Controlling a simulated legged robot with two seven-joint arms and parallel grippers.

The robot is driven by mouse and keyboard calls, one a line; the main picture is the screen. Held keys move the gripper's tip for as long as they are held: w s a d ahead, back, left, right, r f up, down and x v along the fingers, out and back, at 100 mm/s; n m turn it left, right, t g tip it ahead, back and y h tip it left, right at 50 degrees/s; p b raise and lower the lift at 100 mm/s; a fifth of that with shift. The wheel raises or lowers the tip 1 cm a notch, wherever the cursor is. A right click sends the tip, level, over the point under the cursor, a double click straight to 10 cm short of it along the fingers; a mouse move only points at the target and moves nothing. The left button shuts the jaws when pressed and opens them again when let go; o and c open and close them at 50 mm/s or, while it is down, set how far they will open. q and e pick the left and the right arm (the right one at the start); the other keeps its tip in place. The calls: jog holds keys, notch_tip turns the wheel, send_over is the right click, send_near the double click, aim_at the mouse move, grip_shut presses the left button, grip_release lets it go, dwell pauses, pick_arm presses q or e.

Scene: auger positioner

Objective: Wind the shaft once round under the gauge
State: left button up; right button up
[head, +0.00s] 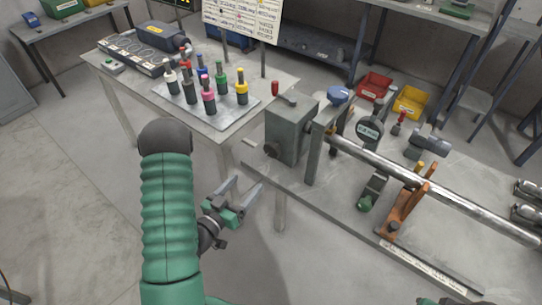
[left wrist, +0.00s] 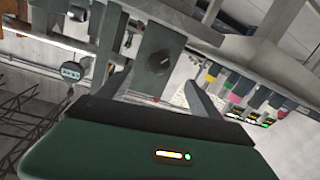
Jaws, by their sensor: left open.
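The long steel shaft (head: 440,187) runs from the grey headstock box (head: 289,132) toward the lower right, over an orange rest (head: 405,212). The round dial gauge (head: 370,131) stands close to the shaft near the box; it also shows in the left wrist view (left wrist: 71,72). A crank with a red handle (head: 275,88) sits at the box's top. A dark knob (head: 271,150) is on its near face. My left gripper (head: 248,184) is open and empty, left of and below the box, apart from it. Only a sliver of my right arm's end shows at the bottom edge; its fingers are unclear.
A side table on the left holds a tray (head: 243,108) with several colour-capped bottles. Red (head: 374,86) and yellow (head: 411,103) bins lie behind the shaft. Floor is clear around my left gripper.

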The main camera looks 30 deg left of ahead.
pick_arm(q)
jog(key=b, duration=1.2)
send_near(270, 152)
jog(key=w+f, duration=0.2)
jog(key=w, duration=0.1)
jog(key=w+r+p, duration=0.1)
jog(key=shift+w+r+t, duration=0.2)
jog(key=shift+w+t, duration=0.1)
jog(key=shift+w, duration=0.05)
jog(key=w, duration=0.6)
jog(key=shift+w+a, duration=0.2)
jog(key=shift+c, duration=0.4)
jog(key=c, duration=1.3)
jog(key=shift+o, duration=0.2)
jog(key=shift+b, duration=0.35)
